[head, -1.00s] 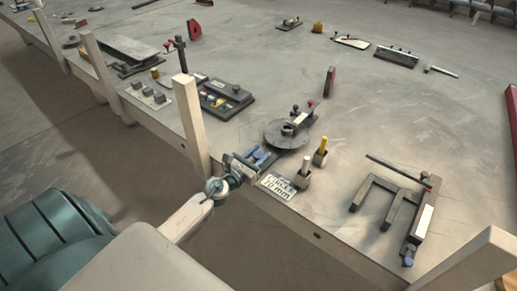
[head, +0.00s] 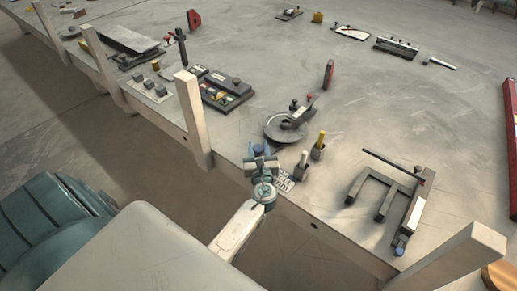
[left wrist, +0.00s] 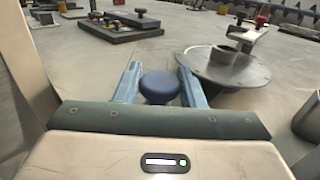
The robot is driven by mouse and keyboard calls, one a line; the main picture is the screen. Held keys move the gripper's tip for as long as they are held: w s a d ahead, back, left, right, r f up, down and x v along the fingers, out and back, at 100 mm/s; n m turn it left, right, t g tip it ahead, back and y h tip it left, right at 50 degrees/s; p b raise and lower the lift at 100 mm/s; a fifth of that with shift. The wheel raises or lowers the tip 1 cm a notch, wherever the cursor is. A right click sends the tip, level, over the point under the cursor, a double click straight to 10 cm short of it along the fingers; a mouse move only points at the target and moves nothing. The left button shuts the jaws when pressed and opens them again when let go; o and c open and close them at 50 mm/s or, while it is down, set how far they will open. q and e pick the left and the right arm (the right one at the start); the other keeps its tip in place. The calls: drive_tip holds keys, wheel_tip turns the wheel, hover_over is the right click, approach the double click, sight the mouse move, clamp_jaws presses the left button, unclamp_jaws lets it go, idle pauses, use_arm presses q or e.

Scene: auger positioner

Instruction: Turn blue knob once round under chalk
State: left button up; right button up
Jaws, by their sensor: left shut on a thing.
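The blue knob (left wrist: 160,88) sits between the two blue fingers of my left gripper (left wrist: 158,82), which is shut on it. In the head view the left gripper (head: 259,156) is at the table's front edge, largely covering the knob (head: 257,147). A grey round disc (head: 277,128) lies just behind it, with a raised arm (head: 299,114) over its far side; the disc also shows right of the fingers in the left wrist view (left wrist: 215,72). A yellow stick (head: 321,138) and a white stick (head: 303,158), which look like chalk, stand in small holders. My right gripper is out of view.
A printed card (head: 285,180) lies right of the gripper. A wooden post (head: 193,118) rises at the table edge on the left. A dark tray (head: 228,93) is behind it. A forked grey frame (head: 385,195) with another blue knob (head: 400,250) stands on the right.

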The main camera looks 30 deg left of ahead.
use_arm(q)
drive_tip(key=shift+n+g+y, duration=0.4)
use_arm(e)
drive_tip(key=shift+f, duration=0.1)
use_arm(q)
drive_tip(key=o, duration=0.9)
drive_tip(key=shift+w, duration=0.1)
drive_tip(key=shift+s+d+f, duration=0.15)
drive_tip(key=shift+s+d, duration=0.1)
drive_tip(key=shift+s, duration=0.05)
drive_tip(key=b+v, duration=0.3)
drive_tip(key=v, duration=0.6)
drive_tip(key=shift+s+d, duration=0.4)
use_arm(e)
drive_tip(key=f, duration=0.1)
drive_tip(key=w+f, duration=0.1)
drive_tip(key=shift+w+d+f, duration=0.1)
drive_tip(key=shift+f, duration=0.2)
